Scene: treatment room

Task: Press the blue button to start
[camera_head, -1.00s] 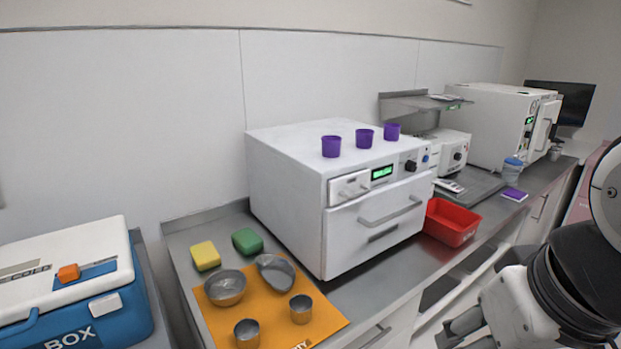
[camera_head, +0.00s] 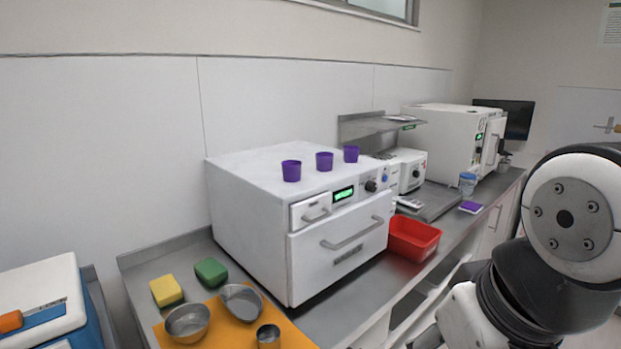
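A white box-shaped machine (camera_head: 262,230) stands on the steel counter. Its front has a small drawer with a handle, a lit green display (camera_head: 343,194), a black knob (camera_head: 371,186) and a small blue button (camera_head: 385,177) near the upper right corner of the panel. Below them is a larger drawer with a long handle, shut. My gripper (camera_head: 428,338) shows only in part at the bottom edge, low and to the right of the machine, apart from the button. Its fingertips are cut off, so its opening cannot be seen.
Three purple cups (camera_head: 324,161) stand on the machine. A red bin (camera_head: 413,238) is to its right. Sponges and metal bowls (camera_head: 188,322) are at front left, some on an orange mat (camera_head: 288,331). A blue and white cool box (camera_head: 42,305) is at far left. Another white machine (camera_head: 446,140) stands farther back.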

